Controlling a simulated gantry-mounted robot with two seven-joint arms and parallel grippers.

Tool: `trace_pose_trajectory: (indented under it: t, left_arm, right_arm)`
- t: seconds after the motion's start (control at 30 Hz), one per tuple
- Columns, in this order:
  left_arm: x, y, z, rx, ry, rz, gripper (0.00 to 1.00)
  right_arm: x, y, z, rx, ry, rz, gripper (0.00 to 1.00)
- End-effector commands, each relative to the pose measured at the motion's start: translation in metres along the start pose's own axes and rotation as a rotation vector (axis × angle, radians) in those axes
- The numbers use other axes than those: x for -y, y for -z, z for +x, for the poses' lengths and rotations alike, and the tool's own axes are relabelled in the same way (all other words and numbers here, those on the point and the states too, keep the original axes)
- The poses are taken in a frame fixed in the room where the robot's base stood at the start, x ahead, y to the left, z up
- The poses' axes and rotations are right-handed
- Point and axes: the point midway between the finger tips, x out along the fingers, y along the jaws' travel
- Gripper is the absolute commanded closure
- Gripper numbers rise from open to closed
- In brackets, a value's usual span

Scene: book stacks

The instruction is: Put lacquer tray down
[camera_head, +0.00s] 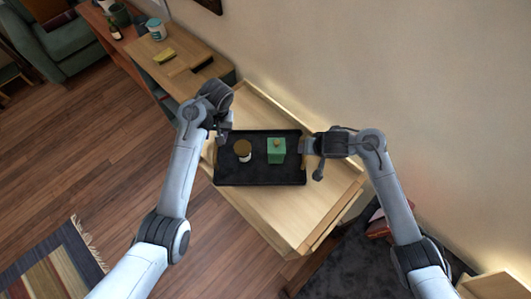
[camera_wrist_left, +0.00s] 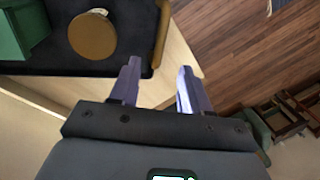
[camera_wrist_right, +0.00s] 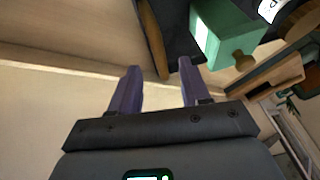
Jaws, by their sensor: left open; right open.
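The black lacquer tray (camera_head: 260,178) lies on the light wooden cabinet top (camera_head: 285,220), its front left corner near the cabinet's edge. On it stand a round container with a brown lid (camera_head: 243,149) and a green box with a knob (camera_head: 276,151). My left gripper (camera_head: 224,138) is open at the tray's left end; in the left wrist view its empty fingers (camera_wrist_left: 158,78) are beside the tray's wooden handle (camera_wrist_left: 162,32). My right gripper (camera_head: 311,160) is open at the right end; in the right wrist view a wooden handle (camera_wrist_right: 153,38) reaches between its fingertips (camera_wrist_right: 158,72), with no visible grip.
A wooden desk (camera_head: 180,72) with a yellow item (camera_head: 164,56) and a mug (camera_head: 156,29) stands at back left. The wall is close behind the cabinet. Bare cabinet top shows in front of the tray. A striped rug (camera_head: 55,265) lies on the floor at left.

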Motion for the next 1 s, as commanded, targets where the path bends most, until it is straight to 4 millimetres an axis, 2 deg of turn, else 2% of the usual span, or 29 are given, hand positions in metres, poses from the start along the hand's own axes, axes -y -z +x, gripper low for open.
trace_pose_trajectory:
  t: [0.1,0.3,0.77,0.87,1.0]
  left_arm:
    - [0.0,0.0,0.0,0.0,0.0,0.0,0.53]
    - [0.0,0.0,0.0,0.0,0.0,0.0,0.53]
    - [0.0,-0.001,0.002,0.0,-0.001,0.0,0.53]
    - [0.0,-0.007,0.009,-0.003,-0.009,0.002,0.53]
    - [0.002,-0.029,0.03,-0.017,-0.035,0.01,0.53]
  right_arm:
    - [0.001,0.0,-0.01,-0.001,0.001,-0.001,0.54]
    - [0.0,0.0,-0.018,0.0,0.0,-0.001,0.54]
    - [0.001,-0.001,-0.018,-0.001,0.0,-0.003,0.54]
    - [0.003,-0.006,-0.016,-0.011,0.001,-0.014,0.54]
    - [0.009,-0.024,-0.013,-0.043,0.0,-0.052,0.54]
